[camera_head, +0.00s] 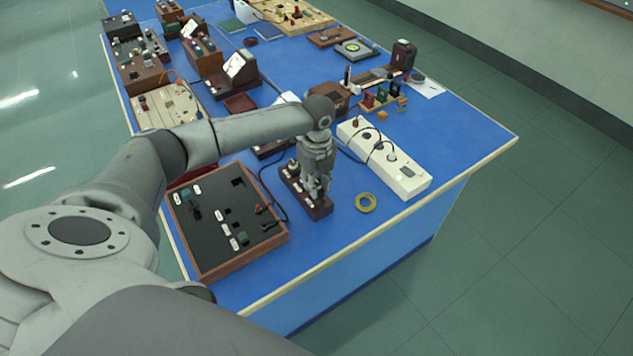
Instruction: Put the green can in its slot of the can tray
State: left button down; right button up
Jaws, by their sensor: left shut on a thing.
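My left gripper (318,190) points down over the right part of a narrow dark red-brown base (291,181) with white labels. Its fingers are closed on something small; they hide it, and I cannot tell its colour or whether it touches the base. To the left lies a wooden-framed tray with a black top (213,238), bearing white labels and dark square openings. This looks like the can tray. A small green piece (243,237) shows in its near part, and another dark green piece (187,196) near its upper left. My right gripper is out of view.
A black cable (276,205) runs between tray and base. The blue table (318,246) is clear in front.

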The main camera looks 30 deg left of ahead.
pick_arm(q)
jog(key=shift+f+b, duration=0.7)
jog(key=shift+f, duration=0.9)
jog(key=c, duration=1.2)
grip_release()
jog(key=shift+o, duration=0.2)
notch_tip(320, 180, up, 12)
jog(key=shift+d, duration=0.1)
